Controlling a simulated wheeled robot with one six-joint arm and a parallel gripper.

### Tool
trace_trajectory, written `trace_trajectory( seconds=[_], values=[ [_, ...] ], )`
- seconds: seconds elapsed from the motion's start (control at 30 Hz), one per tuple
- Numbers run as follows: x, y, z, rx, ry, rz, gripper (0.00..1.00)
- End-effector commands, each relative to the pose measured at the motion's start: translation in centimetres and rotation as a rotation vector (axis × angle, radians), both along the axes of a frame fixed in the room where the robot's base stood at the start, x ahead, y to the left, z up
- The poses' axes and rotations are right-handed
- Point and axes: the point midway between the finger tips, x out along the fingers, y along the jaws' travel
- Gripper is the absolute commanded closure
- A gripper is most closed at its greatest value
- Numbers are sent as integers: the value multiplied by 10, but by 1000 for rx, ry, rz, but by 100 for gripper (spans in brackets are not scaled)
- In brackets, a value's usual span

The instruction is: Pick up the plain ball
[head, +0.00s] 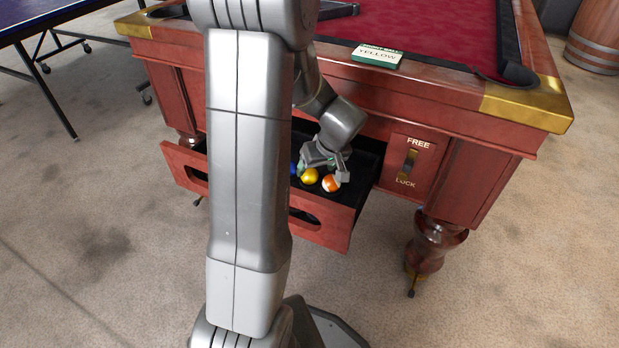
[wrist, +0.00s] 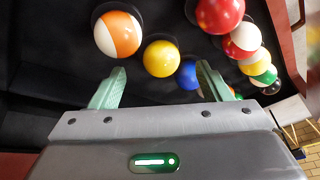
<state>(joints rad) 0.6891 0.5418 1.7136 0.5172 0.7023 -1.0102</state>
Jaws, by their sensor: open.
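The plain yellow ball (head: 310,176) lies in the open drawer (head: 336,237) of the pool table. In the wrist view the yellow ball (wrist: 161,58) shows just beyond and between my fingertips. My gripper (head: 325,168) reaches down into the drawer; its green-padded fingers (wrist: 160,80) are open and hold nothing. An orange-striped white ball (wrist: 117,34) sits to the left of the yellow one, and a plain blue ball (wrist: 188,76) to the right, partly behind the right finger. A plain red ball (wrist: 219,14) lies further right.
Red-, yellow- and green-striped balls (wrist: 243,40) run along the drawer's right side in the wrist view. A card reading "YELLOW" (head: 376,56) lies on the table rail above. Floor is clear at right.

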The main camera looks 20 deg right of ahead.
Motion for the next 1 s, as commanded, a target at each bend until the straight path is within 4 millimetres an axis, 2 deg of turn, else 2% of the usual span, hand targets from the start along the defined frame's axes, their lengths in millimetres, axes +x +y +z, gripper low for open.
trace_trajectory(
  seconds=[0.3,0.57,0.67,0.83,1.0],
  values=[
    [22,5,-40,0,3,1,29],
    [24,5,-42,-2,1,-1,29],
    [24,5,-42,-2,1,-1,45],
    [24,5,-42,-2,1,-1,78],
    [24,5,-42,-2,1,-1,80]
  ],
)
